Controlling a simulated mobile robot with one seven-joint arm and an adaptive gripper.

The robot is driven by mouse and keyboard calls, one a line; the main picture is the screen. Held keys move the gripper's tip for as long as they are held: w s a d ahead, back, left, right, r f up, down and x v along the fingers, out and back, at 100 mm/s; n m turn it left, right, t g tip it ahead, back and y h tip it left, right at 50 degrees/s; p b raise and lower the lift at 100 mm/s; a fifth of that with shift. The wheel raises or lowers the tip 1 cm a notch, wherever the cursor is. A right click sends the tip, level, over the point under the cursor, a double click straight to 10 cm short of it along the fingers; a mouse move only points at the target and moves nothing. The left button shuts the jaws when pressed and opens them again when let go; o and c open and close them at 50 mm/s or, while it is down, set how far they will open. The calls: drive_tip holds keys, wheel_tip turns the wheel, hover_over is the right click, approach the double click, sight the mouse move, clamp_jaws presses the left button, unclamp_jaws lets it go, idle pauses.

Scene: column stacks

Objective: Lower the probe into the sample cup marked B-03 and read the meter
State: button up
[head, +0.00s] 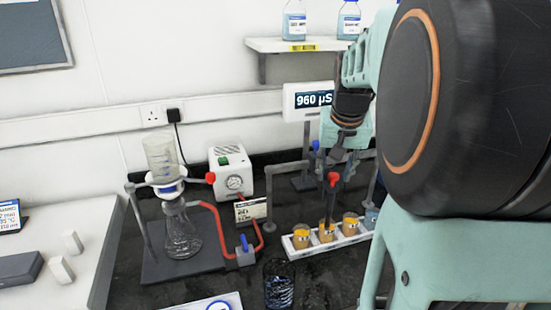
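In the head view, a white rack (301,254) holds a row of sample cups with orange-brown contents and small labels too small to read. My gripper (336,170) is above the rack, its fingers partly hidden, and looks shut on a dark probe (332,193) with a red top. The probe points down at the middle cup (327,236); its tip appears to be in or at the cup's mouth. Another cup (302,241) stands left and one (351,227) right. The meter (309,99) on the stand behind reads "960 µS". I cannot tell which cup is B-03.
A grey rail frame (270,195) stands behind the cups. Left are a flask (182,236) on a clamp stand, a white pump box (231,172) with a gauge, and red tubing (222,232). A dark glass (279,285) stands in front. A shelf (275,44) with bottles hangs above.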

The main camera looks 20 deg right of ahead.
clamp_jaws()
drive_tip(key=shift+r, duration=0.1)
idle(0.3)
wheel_tip(320, 180, up, 6)
drive_tip(key=p, duration=0.4)
drive_tip(key=shift+r, duration=0.1)
unclamp_jaws()
drive_tip(key=shift+r, duration=0.1)
